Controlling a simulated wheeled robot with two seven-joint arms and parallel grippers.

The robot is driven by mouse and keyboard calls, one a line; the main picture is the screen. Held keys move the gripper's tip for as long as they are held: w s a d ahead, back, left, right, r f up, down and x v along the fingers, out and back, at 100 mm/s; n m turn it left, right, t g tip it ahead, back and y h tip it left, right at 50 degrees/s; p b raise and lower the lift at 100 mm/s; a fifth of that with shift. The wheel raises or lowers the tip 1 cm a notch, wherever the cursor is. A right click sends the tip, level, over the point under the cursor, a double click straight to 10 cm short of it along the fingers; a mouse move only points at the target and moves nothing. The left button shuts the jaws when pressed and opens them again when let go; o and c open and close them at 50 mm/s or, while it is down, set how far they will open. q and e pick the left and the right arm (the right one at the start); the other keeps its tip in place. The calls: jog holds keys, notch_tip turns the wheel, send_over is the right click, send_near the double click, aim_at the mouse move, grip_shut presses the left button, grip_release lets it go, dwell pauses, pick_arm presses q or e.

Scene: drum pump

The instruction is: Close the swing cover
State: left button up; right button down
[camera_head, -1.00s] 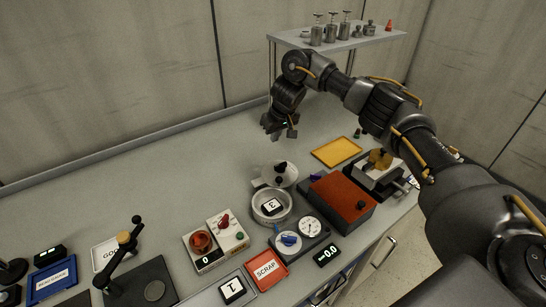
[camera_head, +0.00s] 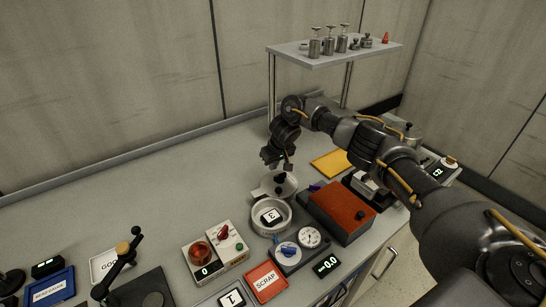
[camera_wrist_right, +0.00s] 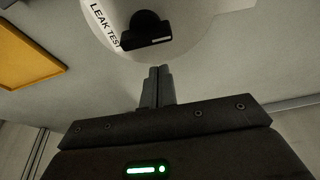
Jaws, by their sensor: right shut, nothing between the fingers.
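The swing cover (camera_head: 265,190) is a pale round plate with a black knob (camera_head: 280,179). It sits swung aside behind the round white pot (camera_head: 287,222), whose top is uncovered and shows a block marked 3 inside. My right gripper (camera_head: 287,166) is shut and empty, just behind the cover's knob. In the right wrist view the closed fingers (camera_wrist_right: 158,86) point at the cover (camera_wrist_right: 195,25), labelled "LEAK TEST", with its black knob (camera_wrist_right: 147,30) just beyond the tips; contact cannot be told. My left gripper is not in view.
A red-brown box (camera_head: 340,207) and a yellow tray (camera_head: 331,164) lie to the right. A dial unit (camera_head: 299,247) stands in front of the pot, and a red-lamp box (camera_head: 214,252) is front left. The bench behind and left is clear. A shelf (camera_head: 335,50) stands behind.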

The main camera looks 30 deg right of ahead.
jog(key=shift+s+d+r+p, duration=0.1)
jog(key=shift+s+p, duration=0.3)
jog(key=shift+s, duration=0.85)
jog(key=shift+p, duration=0.3)
